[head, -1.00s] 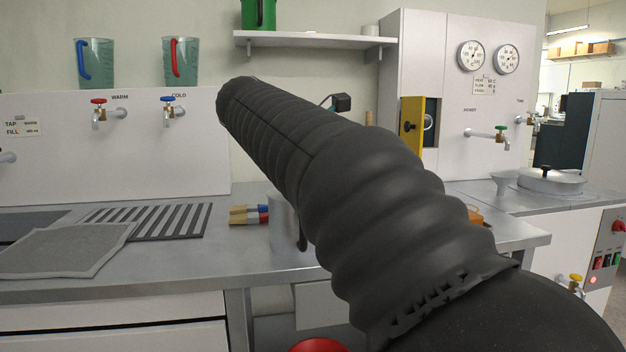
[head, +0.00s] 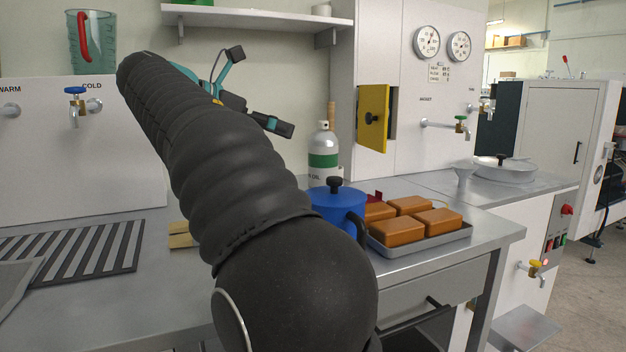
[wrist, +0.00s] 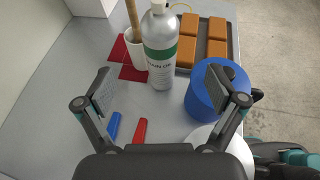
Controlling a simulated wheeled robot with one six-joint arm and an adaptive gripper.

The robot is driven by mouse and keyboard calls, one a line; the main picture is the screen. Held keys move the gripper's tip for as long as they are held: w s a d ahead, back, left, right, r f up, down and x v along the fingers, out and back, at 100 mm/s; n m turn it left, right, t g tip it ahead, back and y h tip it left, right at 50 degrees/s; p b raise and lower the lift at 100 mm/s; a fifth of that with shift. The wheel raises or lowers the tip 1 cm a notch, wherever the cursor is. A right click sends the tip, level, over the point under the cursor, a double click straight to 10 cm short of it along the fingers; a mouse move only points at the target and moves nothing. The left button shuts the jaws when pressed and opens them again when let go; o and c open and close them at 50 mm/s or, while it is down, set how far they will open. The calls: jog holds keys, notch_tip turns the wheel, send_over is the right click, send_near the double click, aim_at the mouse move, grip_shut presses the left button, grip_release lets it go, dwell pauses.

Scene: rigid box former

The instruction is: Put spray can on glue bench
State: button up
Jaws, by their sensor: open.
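The spray can (head: 322,150) is a white-grey cylinder with a green band. It stands upright on the metal bench (head: 188,290), behind a blue pot. In the wrist view the spray can (wrist: 160,48) stands ahead, beyond the fingertips. My gripper (wrist: 162,92) is open, with nothing between its fingers. In the head view my gripper (head: 268,92) is partly hidden behind my dark arm, up and left of the can. I cannot tell which surface is the glue bench.
A blue lidded pot (head: 336,205) stands close in front of the can. A grey tray (head: 420,240) with several orange-brown blocks is to its right. In the wrist view a white cup (wrist: 137,52) with a wooden stick stands beside the can. Red and blue handles (wrist: 140,128) lie below the gripper.

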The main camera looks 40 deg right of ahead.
aim_at(322, 147)
jog(key=b+x, duration=0.1)
jog(key=x, duration=1.2)
jog(key=shift+d+b, duration=0.15)
jog(key=shift+b, duration=0.25)
jog(key=shift+c, duration=0.2)
grip_shut()
